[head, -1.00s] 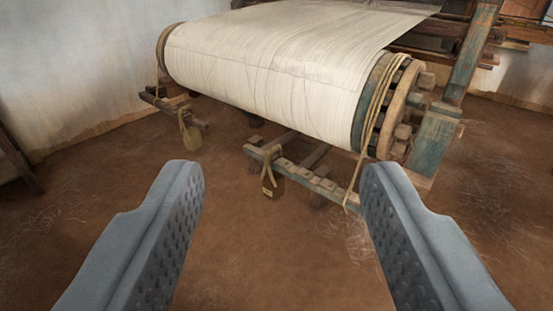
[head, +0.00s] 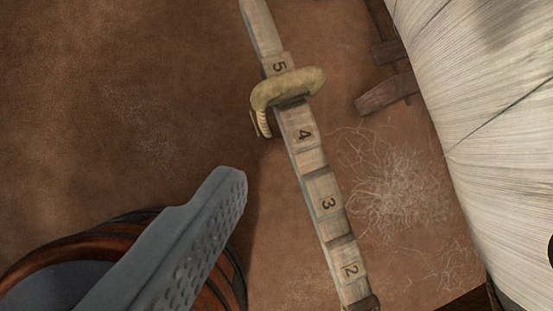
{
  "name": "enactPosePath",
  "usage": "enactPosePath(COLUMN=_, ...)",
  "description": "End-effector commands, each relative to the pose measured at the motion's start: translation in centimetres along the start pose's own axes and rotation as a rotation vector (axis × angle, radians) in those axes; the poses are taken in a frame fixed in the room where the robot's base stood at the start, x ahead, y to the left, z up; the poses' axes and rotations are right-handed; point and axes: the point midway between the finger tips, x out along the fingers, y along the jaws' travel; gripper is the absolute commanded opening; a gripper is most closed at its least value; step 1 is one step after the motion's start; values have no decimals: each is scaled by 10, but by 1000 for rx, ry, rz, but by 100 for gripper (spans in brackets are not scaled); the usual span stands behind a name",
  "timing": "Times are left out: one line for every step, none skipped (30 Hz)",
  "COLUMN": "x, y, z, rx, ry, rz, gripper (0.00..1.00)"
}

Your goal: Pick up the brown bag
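I cannot clearly make out a brown bag. A tan, soft-looking bundle (head: 290,87) is looped over a wooden bar (head: 313,160) between the marks 5 and 4, with a short twisted cord on its left; I cannot tell whether it is part of a bag. My gripper shows one grey finger (head: 205,235) at the lower left, its dimpled inner face bare and facing right.
A round reddish-brown object with a dark rim (head: 60,258) is partly behind my finger. Pale thread fluff (head: 395,190) lies on the brown floor. The cream warp sheet (head: 490,90) fills the right side, near short wooden pieces (head: 387,94). Floor at upper left is clear.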

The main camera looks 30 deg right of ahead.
Motion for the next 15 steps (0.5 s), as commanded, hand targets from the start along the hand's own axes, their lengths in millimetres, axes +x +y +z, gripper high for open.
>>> enactPosePath(x=17, y=1, z=9, rx=-20, ry=-33, rz=-36, gripper=100)
enactPosePath(x=26, y=1, z=14, rx=-35, ry=-49, rz=-59, gripper=100)
enactPosePath(x=37, y=1, z=20, rx=-56, ry=-68, rz=-88, gripper=100)
enactPosePath(x=46, y=1, z=25, rx=-72, ry=-82, rz=-112, gripper=100)
enactPosePath(x=54, y=0, z=30, rx=-86, ry=-94, rz=-136, gripper=100)
enactPosePath(x=64, y=0, z=36, rx=-105, ry=-110, rz=-167, gripper=100)
enactPosePath(x=72, y=0, z=41, rx=-119, ry=-119, rz=-191, gripper=100)
enactPosePath(x=80, y=-1, z=46, rx=-133, ry=-128, rz=-215, gripper=100)
enactPosePath(x=89, y=-2, z=52, rx=-152, ry=-138, rz=-248, gripper=100)
enactPosePath(x=96, y=-3, z=57, rx=-163, ry=-143, rz=-271, gripper=100)
enactPosePath(x=103, y=-4, z=62, rx=-176, ry=-149, rz=-296, gripper=100)
enactPosePath(x=111, y=-5, z=68, rx=-191, ry=-153, rz=-325, gripper=100)
enactPosePath(x=117, y=-6, z=72, rx=-201, ry=-156, rz=-347, gripper=100)
enactPosePath(x=122, y=-6, z=76, rx=-212, ry=-158, rz=-367, gripper=100)
enactPosePath(x=129, y=-7, z=81, rx=-224, ry=-159, rz=-392, gripper=100)
